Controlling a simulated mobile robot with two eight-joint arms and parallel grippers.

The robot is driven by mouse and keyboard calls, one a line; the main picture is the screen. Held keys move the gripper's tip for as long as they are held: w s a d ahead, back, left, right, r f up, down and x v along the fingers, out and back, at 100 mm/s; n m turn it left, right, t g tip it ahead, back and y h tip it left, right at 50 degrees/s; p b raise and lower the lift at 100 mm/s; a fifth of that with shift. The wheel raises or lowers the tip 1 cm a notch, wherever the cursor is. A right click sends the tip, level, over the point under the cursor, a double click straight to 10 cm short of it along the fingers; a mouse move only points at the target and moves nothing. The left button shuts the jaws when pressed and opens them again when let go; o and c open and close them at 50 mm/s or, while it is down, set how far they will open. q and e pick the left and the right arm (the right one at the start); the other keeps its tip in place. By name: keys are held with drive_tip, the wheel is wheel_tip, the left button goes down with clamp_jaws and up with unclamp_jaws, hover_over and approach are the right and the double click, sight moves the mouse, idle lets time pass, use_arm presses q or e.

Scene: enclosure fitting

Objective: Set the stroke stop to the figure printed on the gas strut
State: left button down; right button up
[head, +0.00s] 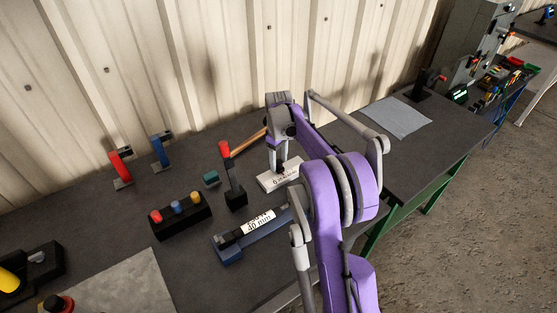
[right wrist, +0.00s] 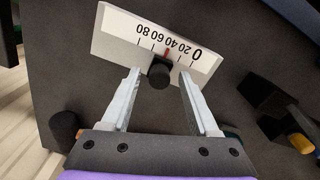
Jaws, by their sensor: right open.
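The stroke stop is a white scale plate (head: 268,183) on the dark bench. In the right wrist view the plate (right wrist: 120,30) reads 0 to 80, with a red mark (right wrist: 166,52) close to the 40. Its black knob (right wrist: 159,72) stands at the plate's edge. My right gripper (head: 283,167) is over the plate; its open fingers (right wrist: 162,74) are on either side of the knob, with gaps visible. The gas strut (head: 230,246) lies nearer on the bench, its white label (head: 258,221) showing "40 mm" below a partly legible line. My left gripper is not in view.
A black block with red, blue and yellow knobs (head: 180,216) and a red-topped lever (head: 230,175) stand left of the plate. Red (head: 121,168) and blue (head: 160,151) clamp-like pieces stand near the wall. A wooden handle (head: 248,141) lies behind. Bench space beyond my arm holds a grey sheet (head: 398,117).

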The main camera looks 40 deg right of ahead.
sight(279, 161)
wheel_tip(279, 161, up, 11)
idle(0.6)
drive_tip(key=shift+f, duration=0.1)
